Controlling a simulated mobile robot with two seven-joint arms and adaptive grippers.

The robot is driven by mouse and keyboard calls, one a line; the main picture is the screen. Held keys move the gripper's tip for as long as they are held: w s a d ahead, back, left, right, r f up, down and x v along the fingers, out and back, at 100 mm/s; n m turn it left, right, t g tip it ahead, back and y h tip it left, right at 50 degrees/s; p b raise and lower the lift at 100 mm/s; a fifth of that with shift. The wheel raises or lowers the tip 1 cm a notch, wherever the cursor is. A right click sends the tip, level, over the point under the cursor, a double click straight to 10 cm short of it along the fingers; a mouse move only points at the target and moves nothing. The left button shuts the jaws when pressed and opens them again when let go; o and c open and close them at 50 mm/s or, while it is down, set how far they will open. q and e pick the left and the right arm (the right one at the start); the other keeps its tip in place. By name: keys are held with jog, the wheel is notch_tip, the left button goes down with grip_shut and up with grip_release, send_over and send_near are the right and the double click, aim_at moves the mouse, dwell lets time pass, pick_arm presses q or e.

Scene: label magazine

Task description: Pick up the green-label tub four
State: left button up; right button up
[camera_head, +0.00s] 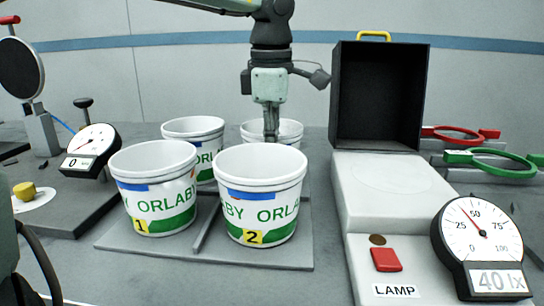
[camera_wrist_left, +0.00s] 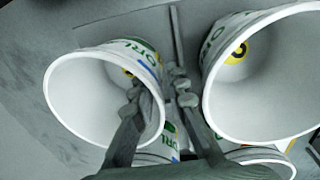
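Four white tubs with green ORLABY labels stand in two rows. Tub 1 (camera_head: 153,195) is front left and tub 2 (camera_head: 260,200) front right. A back left tub (camera_head: 195,128) and a back right tub (camera_head: 291,130) are partly hidden, their numbers unseen. My left gripper (camera_head: 271,128) reaches down at the back right tub. In the left wrist view, the gripper (camera_wrist_left: 160,92) has its fingers apart, one inside the mouth of the left-hand tub (camera_wrist_left: 72,85) and one outside its wall. My right gripper is not in view.
The tubs stand on a grey tray (camera_head: 125,242) with a divider. Right are a black open box (camera_head: 378,95), a white lamp stand (camera_head: 375,190) and a dial reading 40 lx (camera_head: 480,240). A dial scale (camera_head: 90,150) is at left.

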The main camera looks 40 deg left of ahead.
pick_arm(q)
jog(key=shift+w+a+f, duration=0.15)
jog(key=shift+f, duration=1.2)
grip_shut()
jog(key=shift+r, duration=0.1)
